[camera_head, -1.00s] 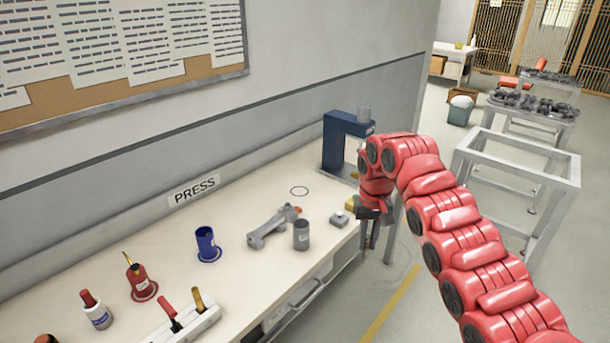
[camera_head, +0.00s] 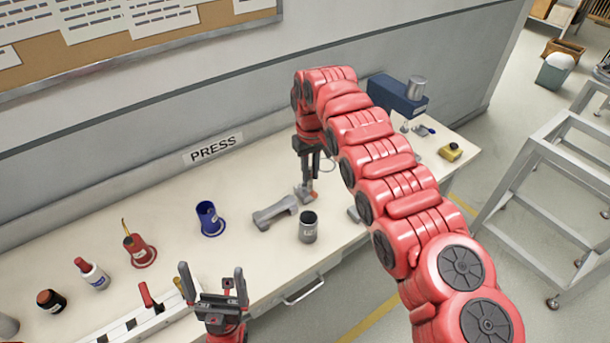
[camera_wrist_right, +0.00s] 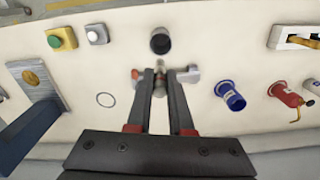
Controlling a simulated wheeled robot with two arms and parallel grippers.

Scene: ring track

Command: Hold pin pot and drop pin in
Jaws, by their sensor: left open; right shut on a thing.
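The pin pot (camera_head: 308,229), a grey cylinder with a dark open top, stands upright on the bench; it also shows in the right wrist view (camera_wrist_right: 160,41). My right gripper (camera_head: 308,180) is low just behind the pot, by the copper-coloured end of a grey rod-like part (camera_head: 275,212). In the right wrist view its fingers (camera_wrist_right: 166,74) are shut on a small grey piece, seemingly the pin (camera_wrist_right: 159,84); its lower end is hard to make out. My left gripper (camera_head: 211,280) is open and empty at the bench's front edge, left of the pot.
Bench around the PRESS label is clear.

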